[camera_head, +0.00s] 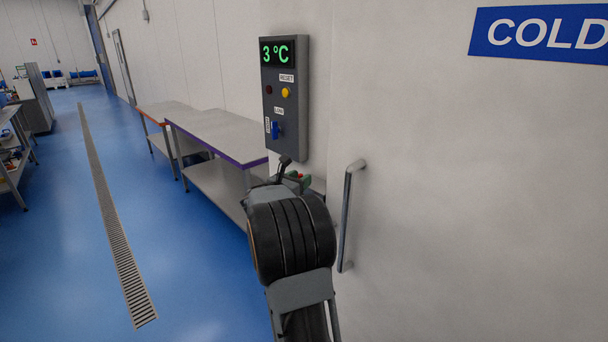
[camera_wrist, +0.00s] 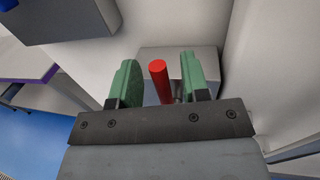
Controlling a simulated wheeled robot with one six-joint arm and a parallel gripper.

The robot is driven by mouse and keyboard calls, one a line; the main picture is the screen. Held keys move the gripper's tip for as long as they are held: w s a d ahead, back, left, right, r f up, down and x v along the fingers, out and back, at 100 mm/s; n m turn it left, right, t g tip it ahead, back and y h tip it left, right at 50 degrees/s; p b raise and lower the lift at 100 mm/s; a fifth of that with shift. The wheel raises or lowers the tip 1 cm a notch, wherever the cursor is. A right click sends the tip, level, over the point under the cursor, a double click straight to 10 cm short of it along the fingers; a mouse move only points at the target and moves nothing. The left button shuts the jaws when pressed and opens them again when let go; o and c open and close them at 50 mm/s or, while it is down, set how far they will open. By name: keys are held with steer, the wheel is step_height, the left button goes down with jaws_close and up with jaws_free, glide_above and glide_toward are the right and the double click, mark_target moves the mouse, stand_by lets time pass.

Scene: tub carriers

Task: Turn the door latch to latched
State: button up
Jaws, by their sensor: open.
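The door latch shows as a red lever (camera_wrist: 159,80) in front of a grey block (camera_wrist: 205,62) fixed to the pale wall. In the wrist view the lever points up with a slight tilt to the left. My gripper (camera_wrist: 157,66) is open, with one green finger on each side of the lever. In the head view my gripper (camera_head: 301,180) is small and partly hidden by my arm, beside the pale cold-room door (camera_head: 450,210). Only a speck of the red lever shows there.
A grey control panel (camera_head: 299,110) reading 3 °C hangs above my gripper. A vertical door handle (camera_head: 347,215) stands out to the right. Metal tables (camera_head: 215,135) line the wall on the left.

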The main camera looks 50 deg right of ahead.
steer(key=shift+w+d, duration=0.15)
steer(key=shift+d, duration=1.1)
steer(key=shift+c, duration=0.3)
jaws_close()
